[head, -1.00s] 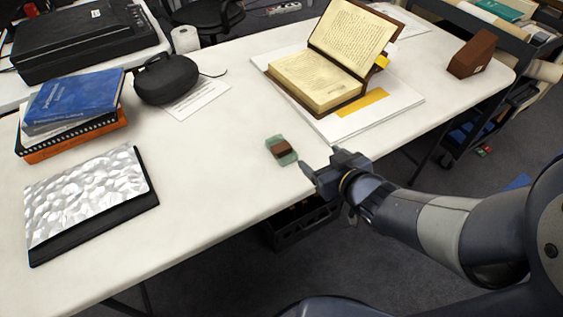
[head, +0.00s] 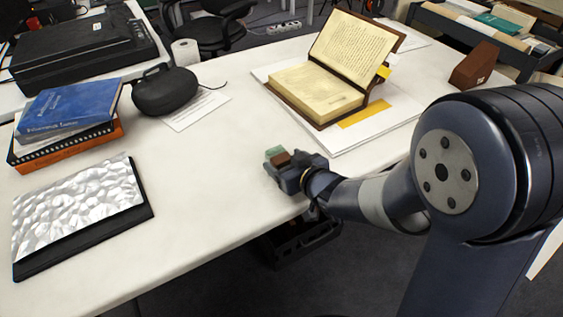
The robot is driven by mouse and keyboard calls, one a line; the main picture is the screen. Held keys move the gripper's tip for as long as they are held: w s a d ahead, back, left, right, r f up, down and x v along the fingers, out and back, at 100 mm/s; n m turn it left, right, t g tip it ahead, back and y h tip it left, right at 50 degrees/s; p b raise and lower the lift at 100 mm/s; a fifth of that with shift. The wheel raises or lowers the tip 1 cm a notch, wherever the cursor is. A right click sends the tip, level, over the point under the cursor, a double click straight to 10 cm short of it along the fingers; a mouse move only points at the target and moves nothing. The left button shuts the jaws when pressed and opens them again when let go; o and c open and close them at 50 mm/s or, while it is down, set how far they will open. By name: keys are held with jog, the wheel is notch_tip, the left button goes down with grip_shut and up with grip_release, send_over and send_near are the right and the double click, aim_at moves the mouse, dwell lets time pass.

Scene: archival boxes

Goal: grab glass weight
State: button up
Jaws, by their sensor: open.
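The glass weight (head: 272,152) is a small greenish block with a brown band (head: 282,159) around its middle. It lies on the white table near the front edge. My gripper (head: 281,168) is open and right at the weight, with its fingers reaching over or beside it from the lower right. The gripper covers the near part of the weight. I cannot tell whether the fingers touch it.
An open old book (head: 319,92) rests on a white board (head: 372,133) behind and to the right. A black case (head: 165,90), stacked books (head: 68,112) and a crinkled silver sheet (head: 78,208) lie left. A brown wedge block (head: 474,65) stands far right. The table around the weight is clear.

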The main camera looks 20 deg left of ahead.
jog(key=shift+w+a+f, duration=0.15)
jog(key=shift+w+a, duration=0.1)
jog(key=shift+c, duration=0.2)
jog(key=c, duration=1.2)
